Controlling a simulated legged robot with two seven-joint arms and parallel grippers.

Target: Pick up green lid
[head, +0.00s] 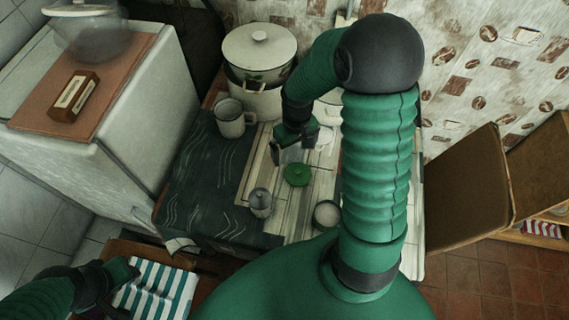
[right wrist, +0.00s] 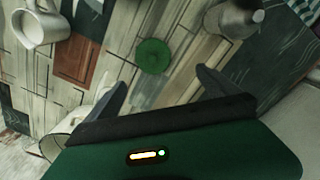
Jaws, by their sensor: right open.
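The green lid (head: 297,175) is a small round disc with a knob, lying flat on the light wooden-striped tabletop. In the right wrist view the green lid (right wrist: 152,56) lies ahead of the fingers, near the middle. My right gripper (head: 290,154) is open and empty, just above and behind the lid in the head view. Its two fingers (right wrist: 160,85) are spread apart in the right wrist view, with the lid beyond them and not touched. My left gripper (head: 112,280) is at the lower left by a striped cloth; its jaws are unclear.
A grey metal shaker (head: 260,203) stands left of the lid. A small cup (head: 326,214) stands to its right. A white mug (head: 230,117) and stacked enamel pots (head: 259,55) stand behind. The striped cloth (head: 157,290) lies at the lower left.

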